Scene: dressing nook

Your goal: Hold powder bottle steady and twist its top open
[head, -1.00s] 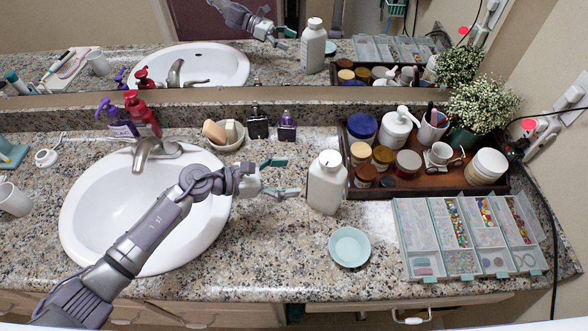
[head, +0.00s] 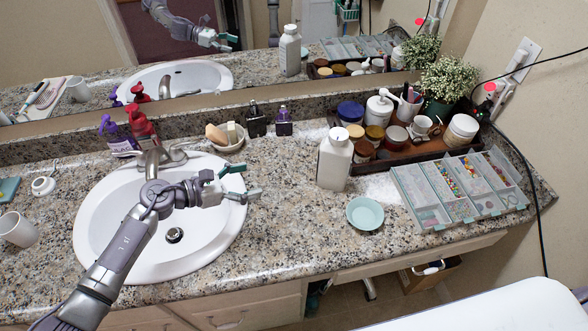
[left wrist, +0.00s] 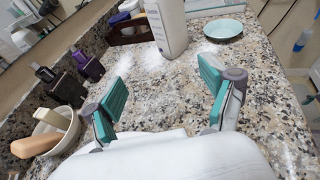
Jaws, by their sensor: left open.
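The white powder bottle (head: 335,160) stands upright on the granite counter, left of the wooden tray. Its white top (head: 339,134) is on it. The lower part of the bottle also shows in the left wrist view (left wrist: 168,27); its top is cut off there. My left gripper (head: 247,182) is open and empty over the right rim of the sink, pointing right, with a clear gap to the bottle. In the left wrist view its teal finger pads (left wrist: 163,92) are spread apart, with the bottle beyond them. My right gripper is not in view.
A pale teal dish (head: 365,213) lies in front of the bottle. A wooden tray (head: 420,151) with jars and a pill organizer (head: 420,203) are to the right. A soap bowl (head: 226,139) and small dark bottles (head: 257,122) stand behind. White powder is scattered near the bottle.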

